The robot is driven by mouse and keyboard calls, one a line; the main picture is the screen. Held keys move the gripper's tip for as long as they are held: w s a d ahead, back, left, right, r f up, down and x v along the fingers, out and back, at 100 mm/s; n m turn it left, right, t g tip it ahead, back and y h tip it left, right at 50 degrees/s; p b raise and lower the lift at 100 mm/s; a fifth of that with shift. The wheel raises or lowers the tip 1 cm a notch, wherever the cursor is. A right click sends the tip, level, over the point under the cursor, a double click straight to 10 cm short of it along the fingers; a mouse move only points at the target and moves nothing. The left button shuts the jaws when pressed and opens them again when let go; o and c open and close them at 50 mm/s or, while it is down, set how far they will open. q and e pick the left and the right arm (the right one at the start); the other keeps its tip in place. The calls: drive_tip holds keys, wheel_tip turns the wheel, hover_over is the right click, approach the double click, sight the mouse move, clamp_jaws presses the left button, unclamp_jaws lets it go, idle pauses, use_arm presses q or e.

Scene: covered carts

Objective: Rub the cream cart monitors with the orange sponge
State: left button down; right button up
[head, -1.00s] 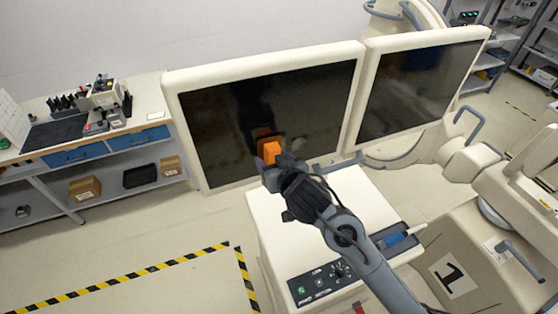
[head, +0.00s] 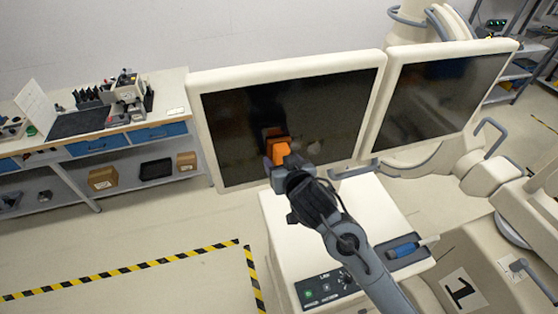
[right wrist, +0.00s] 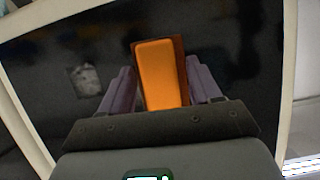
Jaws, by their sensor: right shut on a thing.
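The left cream monitor (head: 290,62) has a dark, glossy screen that faces me. The right cream monitor (head: 448,50) stands beside it. My right gripper (head: 280,163) is shut on the orange sponge (head: 281,152), in front of the left monitor's lower middle. In the right wrist view the orange sponge (right wrist: 160,75) stands upright between the fingers, its reflection close behind it. I cannot tell whether sponge and glass touch. A grey smudge (right wrist: 85,80) shows on the screen left of the sponge. A pale mark (head: 314,148) shows right of it. The left gripper is out of view.
The cream cart (head: 378,205) below the monitors has a control panel and a blue-handled tool (head: 405,249) in a side tray. A workbench (head: 165,104) with equipment stands at left. Pale jointed equipment (head: 490,172) fills the right. Floor at lower left is clear.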

sight(303, 150)
drive_tip(key=shift+w+d+r+p, duration=0.15)
drive_tip(key=shift+d+p, duration=0.15)
drive_tip(key=shift+d, duration=0.1)
drive_tip(key=shift+w+d, duration=0.1)
drive_tip(key=shift+d, duration=0.2)
drive_tip(key=shift+w+d, duration=0.3)
drive_tip(key=shift+d, duration=0.6)
drive_tip(key=shift+w+d, duration=0.3)
drive_tip(key=shift+d, duration=0.6)
drive_tip(key=shift+w+d, duration=0.3)
drive_tip(key=shift+d, duration=0.6)
drive_tip(key=shift+w+d, duration=0.25)
drive_tip(key=shift+d, duration=0.5)
drive_tip(key=shift+w+d, duration=0.25)
drive_tip(key=shift+d, duration=0.5)
drive_tip(key=shift+w+d, duration=0.2)
drive_tip(key=shift+d, duration=0.4)
drive_tip(key=shift+w+d, duration=0.15)
drive_tip(key=shift+d, duration=0.45)
drive_tip(key=shift+s, duration=0.1)
drive_tip(key=s, duration=0.2)
drive_tip(key=s+d, duration=0.1)
drive_tip(key=s, duration=0.2)
drive_tip(key=shift+s+d, duration=0.3)
drive_tip(key=shift+d, duration=0.05)
